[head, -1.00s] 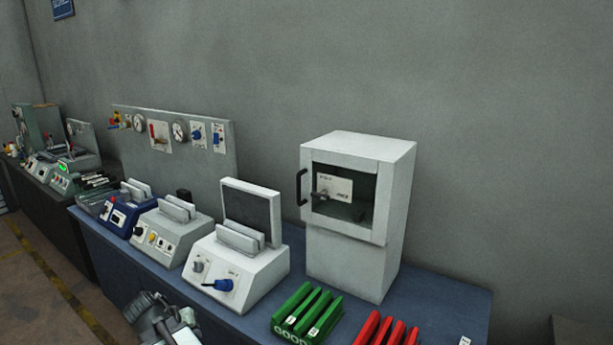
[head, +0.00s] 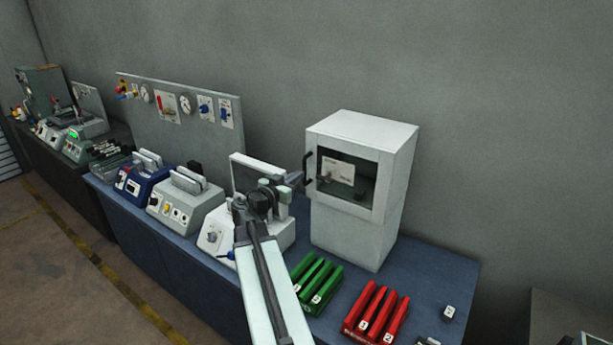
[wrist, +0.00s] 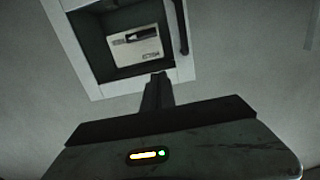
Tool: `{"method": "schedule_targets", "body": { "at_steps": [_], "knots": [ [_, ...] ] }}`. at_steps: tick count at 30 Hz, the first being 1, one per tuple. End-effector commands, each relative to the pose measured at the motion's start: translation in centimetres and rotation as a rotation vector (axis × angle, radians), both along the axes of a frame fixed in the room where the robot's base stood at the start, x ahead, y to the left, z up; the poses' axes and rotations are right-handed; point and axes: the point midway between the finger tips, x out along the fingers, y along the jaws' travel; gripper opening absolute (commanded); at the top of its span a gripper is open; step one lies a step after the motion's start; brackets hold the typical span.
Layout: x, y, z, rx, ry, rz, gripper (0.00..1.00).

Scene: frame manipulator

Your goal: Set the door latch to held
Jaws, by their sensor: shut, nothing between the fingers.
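The white cabinet (head: 358,215) has a windowed front door with a dark vertical handle (head: 307,168) on its left side. Behind the window is a pale plate (head: 340,172) with a small lever, which I take to be the latch; its label is too small to read. In the wrist view the plate (wrist: 124,55) shows with its dark lever (wrist: 142,35), and the handle (wrist: 180,25) is at the right. My gripper (head: 296,181) is shut and empty, just left of the cabinet front, close to the handle in the picture. I cannot tell whether they touch.
Green racks (head: 316,280) and red racks (head: 376,312) stand on the blue bench (head: 425,275) in front of the cabinet. A white device (head: 213,238) is partly hidden behind my arm. A panel with gauges (head: 180,108) stands at the back left.

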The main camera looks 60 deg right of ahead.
Motion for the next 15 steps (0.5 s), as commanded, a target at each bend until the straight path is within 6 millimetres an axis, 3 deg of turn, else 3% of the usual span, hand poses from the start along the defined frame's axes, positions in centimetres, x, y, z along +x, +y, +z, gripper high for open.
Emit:
{"method": "schedule_targets", "body": {
  "at_steps": [14, 15],
  "knots": [
    [0.1, -9.8, -0.5, 0.001, 0.0, -0.001, 0.0],
    [0.1, -9.7, -2.1, 0.001, 0.0, 0.001, 0.0]
  ]
}}
